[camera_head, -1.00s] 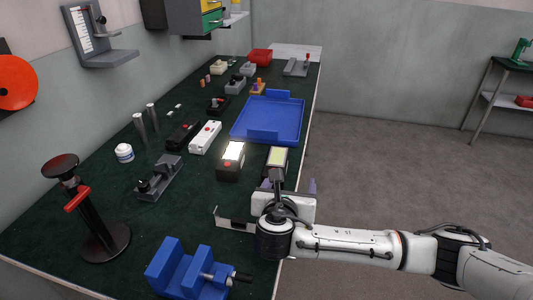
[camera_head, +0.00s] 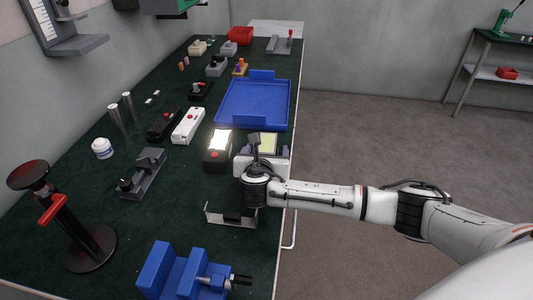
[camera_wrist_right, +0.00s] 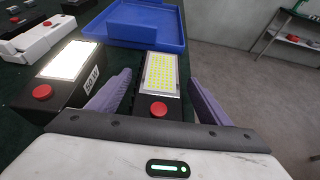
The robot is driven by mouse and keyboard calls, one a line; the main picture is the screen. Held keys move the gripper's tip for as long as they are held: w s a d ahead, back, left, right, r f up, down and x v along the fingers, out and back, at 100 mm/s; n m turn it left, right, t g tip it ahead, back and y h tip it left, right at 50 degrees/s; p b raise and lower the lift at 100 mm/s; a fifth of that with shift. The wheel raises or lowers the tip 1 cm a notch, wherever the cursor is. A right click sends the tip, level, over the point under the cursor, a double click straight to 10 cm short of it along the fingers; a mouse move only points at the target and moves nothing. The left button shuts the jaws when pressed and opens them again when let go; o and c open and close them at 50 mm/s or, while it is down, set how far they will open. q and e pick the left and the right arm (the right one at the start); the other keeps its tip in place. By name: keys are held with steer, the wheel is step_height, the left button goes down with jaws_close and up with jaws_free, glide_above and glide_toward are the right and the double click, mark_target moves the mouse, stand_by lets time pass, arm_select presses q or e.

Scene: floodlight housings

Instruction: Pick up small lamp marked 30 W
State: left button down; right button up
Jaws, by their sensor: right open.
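A small dark lamp with a dotted yellow panel (camera_head: 267,141) stands near the table's right edge; it also shows in the wrist view (camera_wrist_right: 158,72), with a red button on top. No marking on it is visible. My right gripper (camera_head: 263,153) is open, its purple fingers on either side of this lamp in the wrist view (camera_wrist_right: 160,82). I cannot tell whether they touch it. A larger dark lamp with a lit white panel (camera_head: 217,157) stands just left; its side label in the wrist view (camera_wrist_right: 66,72) seems to read 50 W. My left gripper is out of view.
A blue tray (camera_head: 222,114) lies behind the lamps. A white box with a red button (camera_head: 188,126) stands to the left. A bent metal bracket (camera_head: 228,220) and a blue vise (camera_head: 180,275) are nearer. Open floor lies right of the table.

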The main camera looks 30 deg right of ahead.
steer(key=shift+w+d+f, duration=0.2)
steer(key=shift+w+d, duration=0.05)
steer(key=shift+w, duration=0.2)
steer(key=c, duration=1.3)
steer(key=shift+r, duration=0.1)
steer(key=shift+c, duration=0.9)
